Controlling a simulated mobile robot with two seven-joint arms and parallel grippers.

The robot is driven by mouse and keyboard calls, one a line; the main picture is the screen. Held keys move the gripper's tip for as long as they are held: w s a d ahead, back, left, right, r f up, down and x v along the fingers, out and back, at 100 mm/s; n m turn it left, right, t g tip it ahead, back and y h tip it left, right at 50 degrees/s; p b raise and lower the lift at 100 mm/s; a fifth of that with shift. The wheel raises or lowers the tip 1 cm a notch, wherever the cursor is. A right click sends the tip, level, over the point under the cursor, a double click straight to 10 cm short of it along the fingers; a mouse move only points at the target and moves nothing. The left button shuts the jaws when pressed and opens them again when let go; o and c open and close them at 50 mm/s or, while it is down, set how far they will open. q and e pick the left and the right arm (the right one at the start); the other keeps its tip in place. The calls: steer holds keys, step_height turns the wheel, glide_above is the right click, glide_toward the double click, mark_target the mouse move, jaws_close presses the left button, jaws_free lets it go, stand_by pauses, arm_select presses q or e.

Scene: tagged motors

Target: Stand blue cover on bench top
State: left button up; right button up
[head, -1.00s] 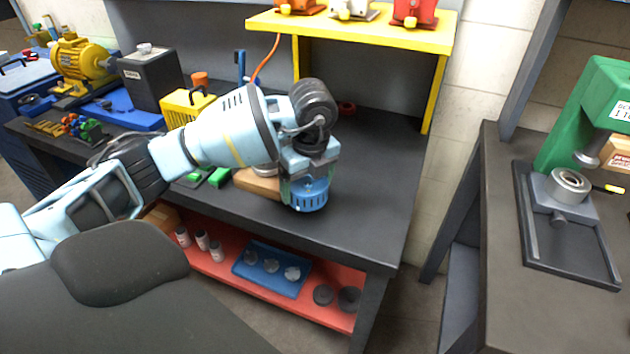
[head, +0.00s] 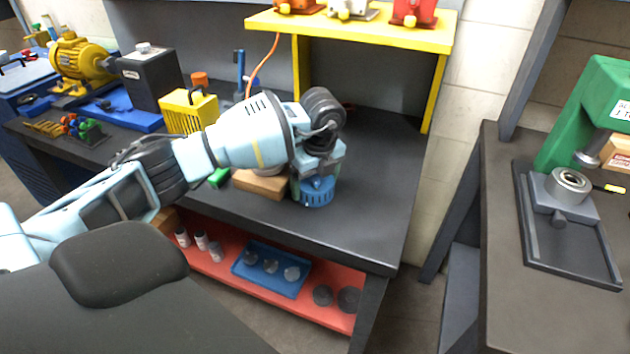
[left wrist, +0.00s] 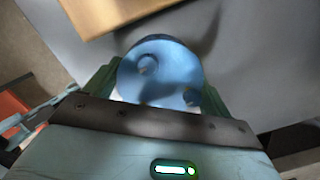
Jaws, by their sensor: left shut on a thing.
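The blue cover (head: 317,192) is a short round cap with slots around its side. It is between the fingers of my left gripper (head: 315,180), low over the dark bench top (head: 365,200) near its front edge. In the left wrist view the cover (left wrist: 160,72) shows its round face with two holes, with a green finger on each side. The left gripper is shut on it. I cannot tell whether its underside touches the bench. My right gripper is not in view.
A wooden block (head: 260,184) lies just left of the cover. A yellow shelf (head: 350,27) stands behind. The red lower shelf (head: 222,277) holds a blue tray (head: 272,270). The bench top right of the cover is clear. A green press (head: 590,110) stands on another bench at right.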

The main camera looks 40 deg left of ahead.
arm_select(q)
steer(key=shift+f, duration=0.1)
steer(key=o, duration=1.1)
steer(key=r, duration=0.4)
steer(key=d+r, duration=0.1)
steer(key=r, duration=0.7)
steer(key=shift+s+d+r+p, duration=0.1)
steer(key=shift+s+d+p, duration=0.15)
steer(key=shift+p, duration=0.05)
